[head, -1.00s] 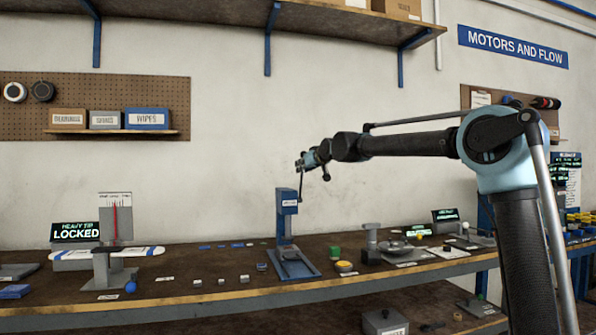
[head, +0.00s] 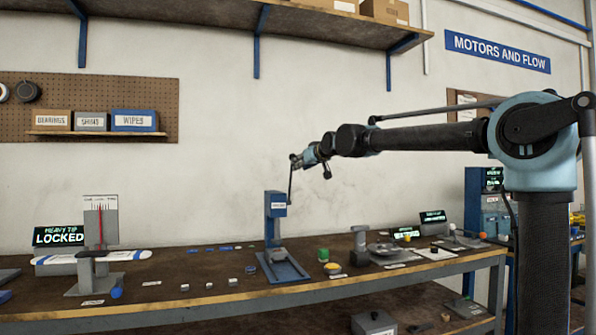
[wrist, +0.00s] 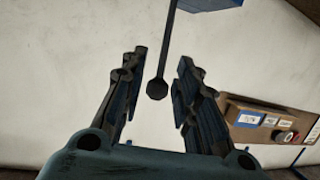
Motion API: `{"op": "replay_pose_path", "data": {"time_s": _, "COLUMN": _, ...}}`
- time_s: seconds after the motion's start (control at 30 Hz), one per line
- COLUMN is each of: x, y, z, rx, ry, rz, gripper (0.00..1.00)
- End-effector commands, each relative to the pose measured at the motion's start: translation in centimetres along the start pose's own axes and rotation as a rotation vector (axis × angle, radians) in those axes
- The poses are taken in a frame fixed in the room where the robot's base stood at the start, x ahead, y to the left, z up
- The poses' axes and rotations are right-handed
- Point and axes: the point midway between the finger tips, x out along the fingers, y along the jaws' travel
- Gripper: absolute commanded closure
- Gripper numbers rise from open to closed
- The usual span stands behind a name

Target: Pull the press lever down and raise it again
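The blue press (head: 275,207) stands on the workbench, left of my arm in the head view. Its thin dark lever (head: 290,187) stands nearly upright at the press's right side, its top end at my gripper (head: 297,161). In the wrist view the lever (wrist: 169,45) ends in a dark round knob (wrist: 157,89). A blue corner of the press (wrist: 210,4) shows at the top of the wrist view.
The workbench (head: 215,298) carries several small parts, a green-and-yellow button (head: 328,263) right of the press and a balance with a LOCKED display (head: 59,236) at the left. A shelf (head: 210,12) hangs above. The air around the lever looks clear.

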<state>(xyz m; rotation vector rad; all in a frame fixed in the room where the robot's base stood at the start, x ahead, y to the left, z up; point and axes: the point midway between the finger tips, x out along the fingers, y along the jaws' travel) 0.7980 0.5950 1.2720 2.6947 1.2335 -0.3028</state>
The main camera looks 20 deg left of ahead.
Motion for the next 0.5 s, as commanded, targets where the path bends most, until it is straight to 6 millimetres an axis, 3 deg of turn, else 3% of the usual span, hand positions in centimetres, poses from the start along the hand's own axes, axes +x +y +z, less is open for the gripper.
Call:
{"op": "replay_pose_path", "data": {"time_s": 0.2, "x": -2.6, "y": 0.1, "z": 0.0, "rx": 0.001, "ry": 0.0, "rz": 0.0, "gripper": 0.71}}
{"op": "replay_pose_path", "data": {"time_s": 0.5, "x": -3.6, "y": 0.1, "z": 0.1, "rx": 0.001, "ry": 0.0, "rz": 0.0, "gripper": 0.71}}
